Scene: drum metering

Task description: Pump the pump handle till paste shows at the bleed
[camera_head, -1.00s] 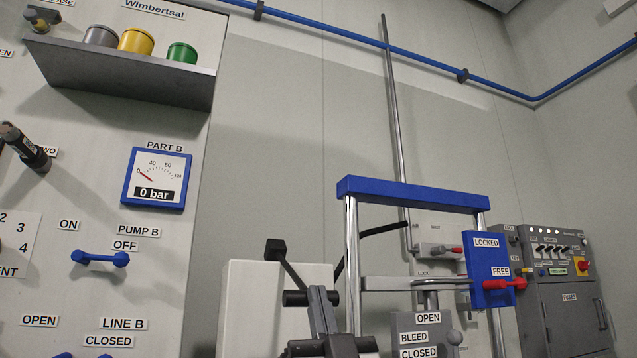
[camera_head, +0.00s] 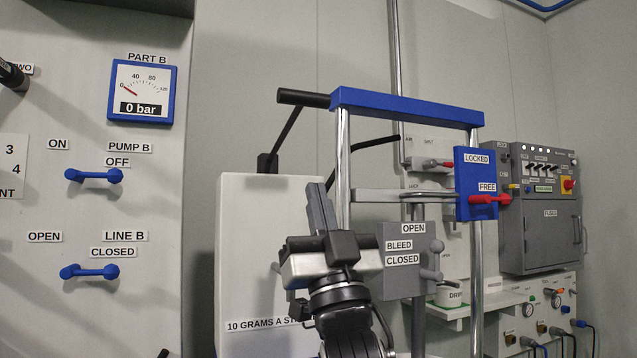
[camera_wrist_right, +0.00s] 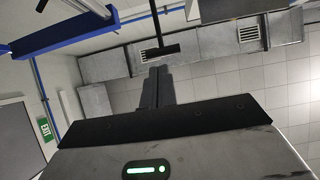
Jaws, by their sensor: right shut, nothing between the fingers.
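The pump handle (camera_head: 303,98) is a black crossbar on a thin arm rising from a pivot on the white pump box (camera_head: 240,250). It is tilted up, level with the blue top beam. It also shows as a dark T in the right wrist view (camera_wrist_right: 158,51), beyond the fingertips. My right gripper (camera_head: 317,192) is shut and empty, below the bar and apart from it. The bleed block (camera_head: 395,288) is grey, with a grey lever (camera_head: 432,268) at its right. The drip cup (camera_head: 449,295) stands beneath; I make out no paste. My left gripper is out of view.
A blue beam (camera_head: 405,108) on chrome posts stands close right of the handle. A blue LOCKED/FREE plate (camera_head: 476,183) carries a red lever. The PART B gauge (camera_head: 142,92) reads 0 bar. Blue PUMP B (camera_head: 94,176) and LINE B (camera_head: 90,271) levers are at left.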

